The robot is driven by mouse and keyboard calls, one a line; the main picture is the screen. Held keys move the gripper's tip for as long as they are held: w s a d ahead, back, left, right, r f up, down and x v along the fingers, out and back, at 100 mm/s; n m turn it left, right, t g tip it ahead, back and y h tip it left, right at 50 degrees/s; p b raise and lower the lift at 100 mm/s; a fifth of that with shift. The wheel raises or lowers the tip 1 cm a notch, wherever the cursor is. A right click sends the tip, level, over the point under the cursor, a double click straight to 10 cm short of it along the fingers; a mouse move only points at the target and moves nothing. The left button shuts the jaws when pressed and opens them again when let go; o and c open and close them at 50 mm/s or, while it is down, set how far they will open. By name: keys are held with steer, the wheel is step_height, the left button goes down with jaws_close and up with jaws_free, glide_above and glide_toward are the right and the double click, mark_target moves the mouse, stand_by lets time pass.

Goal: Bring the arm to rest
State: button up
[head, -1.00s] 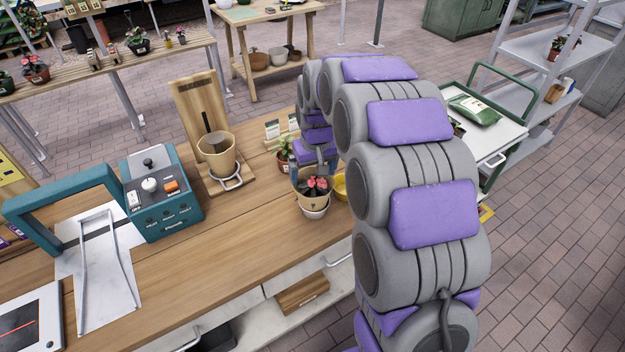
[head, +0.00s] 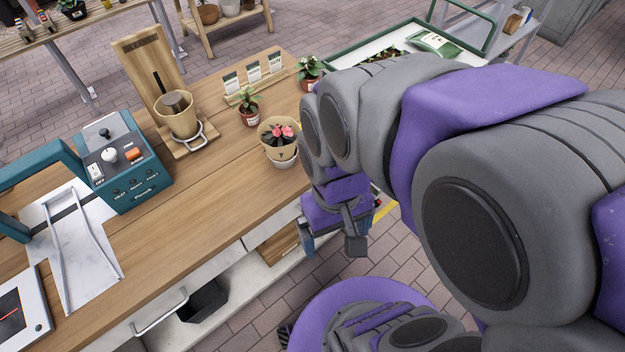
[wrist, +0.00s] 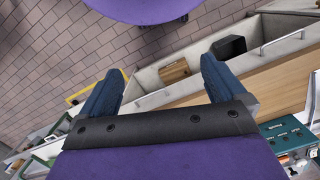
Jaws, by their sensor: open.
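My gripper (head: 333,243) hangs off the front edge of the wooden workbench (head: 215,185), over the brick floor. In the wrist view its two blue fingers (wrist: 160,88) are spread wide apart with nothing between them. My arm is folded, its grey and purple links filling the right of the head view. A potted plant with pink flowers in a tan wrap (head: 279,143) stands upright on the bench, left of the arm and apart from the gripper.
A teal control box (head: 122,165), a wooden stand with a tan pot (head: 178,115) and small potted plants (head: 248,105) stand on the bench. A green-framed cart (head: 350,55) stands behind. Below the bench top are a drawer handle (head: 160,313) and a black bin (head: 203,300).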

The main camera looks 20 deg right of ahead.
steer(key=shift+s+f, duration=0.15)
steer(key=shift+s, duration=0.85)
steer(key=shift+s+f, duration=0.15)
steer(key=shift+s, duration=0.8)
